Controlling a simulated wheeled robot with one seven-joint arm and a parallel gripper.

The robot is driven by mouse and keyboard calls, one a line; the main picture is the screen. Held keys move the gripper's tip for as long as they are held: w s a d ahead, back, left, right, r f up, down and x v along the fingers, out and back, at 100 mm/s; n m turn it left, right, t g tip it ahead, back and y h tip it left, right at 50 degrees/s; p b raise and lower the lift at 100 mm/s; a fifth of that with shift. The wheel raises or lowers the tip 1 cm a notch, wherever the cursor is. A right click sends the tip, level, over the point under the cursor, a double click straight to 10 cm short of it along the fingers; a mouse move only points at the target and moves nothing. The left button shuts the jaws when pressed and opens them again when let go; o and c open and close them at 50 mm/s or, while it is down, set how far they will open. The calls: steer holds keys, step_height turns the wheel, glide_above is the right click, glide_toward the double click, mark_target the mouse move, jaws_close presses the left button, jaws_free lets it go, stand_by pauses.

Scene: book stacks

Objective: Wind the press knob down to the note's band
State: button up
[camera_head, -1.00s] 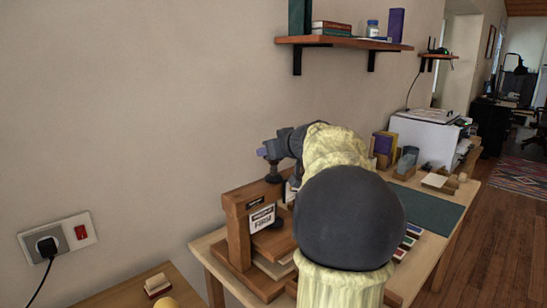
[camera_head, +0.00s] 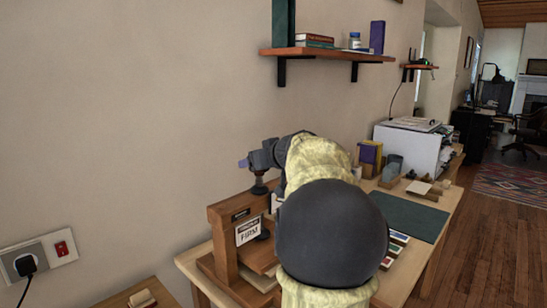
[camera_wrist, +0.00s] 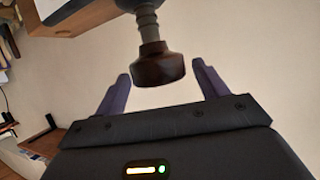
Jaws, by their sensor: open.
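The wooden press (camera_head: 223,236) stands on the near end of the bench in the head view. A white note (camera_head: 249,230) reading "FIRM" is on its front; its smaller print is not legible. A dark screw part (camera_head: 259,188) rises from the top beam, just under my gripper (camera_head: 254,160). In the wrist view the dark reddish-brown press knob (camera_wrist: 158,69) on its grey threaded spindle (camera_wrist: 150,33) sits between the fingers. My gripper (camera_wrist: 162,80) is open, with a gap visible on both sides of the knob. My arm hides the press's right side.
A green mat (camera_head: 409,215) and several colored pads (camera_head: 397,242) lie right of the press. A white box-like machine (camera_head: 408,150) stands at the back. A wall shelf (camera_head: 330,55) hangs above. A plugged socket (camera_head: 37,258) is on the left wall.

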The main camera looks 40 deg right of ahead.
steer(key=v, duration=1.7)
steer(key=shift+w+r, duration=0.1)
